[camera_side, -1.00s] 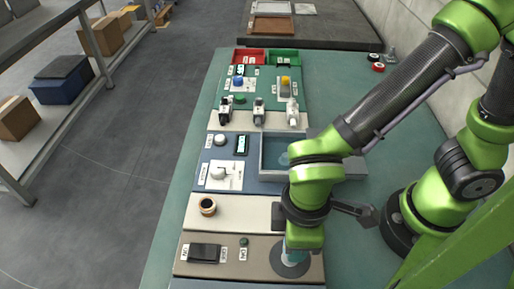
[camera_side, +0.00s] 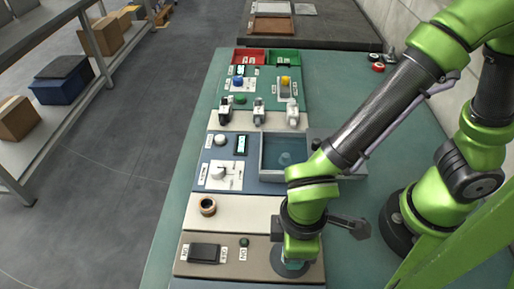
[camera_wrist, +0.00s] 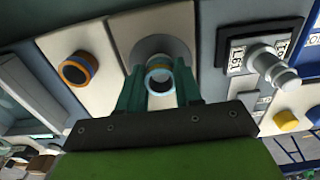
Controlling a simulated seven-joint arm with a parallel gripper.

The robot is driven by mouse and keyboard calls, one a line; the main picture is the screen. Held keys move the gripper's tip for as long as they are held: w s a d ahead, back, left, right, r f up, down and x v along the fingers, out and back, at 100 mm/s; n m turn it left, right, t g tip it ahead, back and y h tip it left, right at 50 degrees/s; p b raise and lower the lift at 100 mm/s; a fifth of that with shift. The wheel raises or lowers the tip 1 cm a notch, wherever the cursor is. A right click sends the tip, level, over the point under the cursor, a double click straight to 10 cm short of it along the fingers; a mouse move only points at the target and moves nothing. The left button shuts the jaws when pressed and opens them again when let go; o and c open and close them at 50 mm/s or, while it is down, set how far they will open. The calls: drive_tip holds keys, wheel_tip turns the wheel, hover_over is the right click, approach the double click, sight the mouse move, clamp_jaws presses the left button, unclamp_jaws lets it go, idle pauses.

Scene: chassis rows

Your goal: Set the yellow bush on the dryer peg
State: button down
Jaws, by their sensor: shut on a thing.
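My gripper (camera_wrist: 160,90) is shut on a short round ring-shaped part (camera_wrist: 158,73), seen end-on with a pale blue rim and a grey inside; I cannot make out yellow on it. In the side view my gripper (camera_side: 292,262) is low over a grey round disc (camera_side: 284,273) at the front right of the brown panel. The disc (camera_wrist: 168,46) also shows behind the held part in the wrist view. A peg on the disc cannot be made out, nor whether the held part touches it. A separate orange-tan ring (camera_side: 208,207) stands on the cream panel, apart from my gripper.
A grey-walled basin (camera_side: 263,165) lies behind my gripper. In the wrist view a grey cylinder (camera_wrist: 268,62) and a yellow knob (camera_wrist: 287,120) stand to the right.

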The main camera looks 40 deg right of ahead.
drive_tip(key=c, duration=0.7)
unclamp_jaws()
wheel_tip(320, 180, up, 17)
drive_tip(key=shift+f, duration=0.1)
drive_tip(key=shift+r, duration=3.55)
